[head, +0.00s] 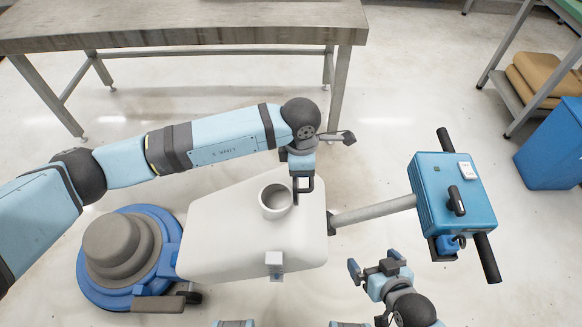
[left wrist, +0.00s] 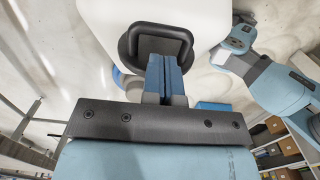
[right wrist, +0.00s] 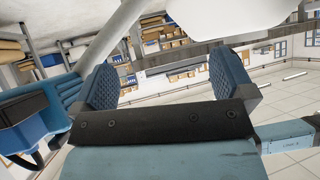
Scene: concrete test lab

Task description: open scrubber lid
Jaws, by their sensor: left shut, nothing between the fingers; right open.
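The floor scrubber has a white body (head: 235,232) with a round, hollow collar (head: 277,200) on top, open at its upper end. I cannot make out a separate lid or its seam. A black loop handle (left wrist: 155,28) shows against the white body in the left wrist view. My left gripper (head: 301,184) is shut and empty beside the collar; its blue fingertips (left wrist: 164,62) are close to the loop, contact unclear. My right gripper (head: 374,264) is open and empty, off the body's lower right corner; its fingers show in the right wrist view (right wrist: 168,82).
The blue round base (head: 90,275) is at the left. A grey pole (head: 375,213) runs to a blue control box (head: 450,195) with black grips. A metal table (head: 180,28) stands behind.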

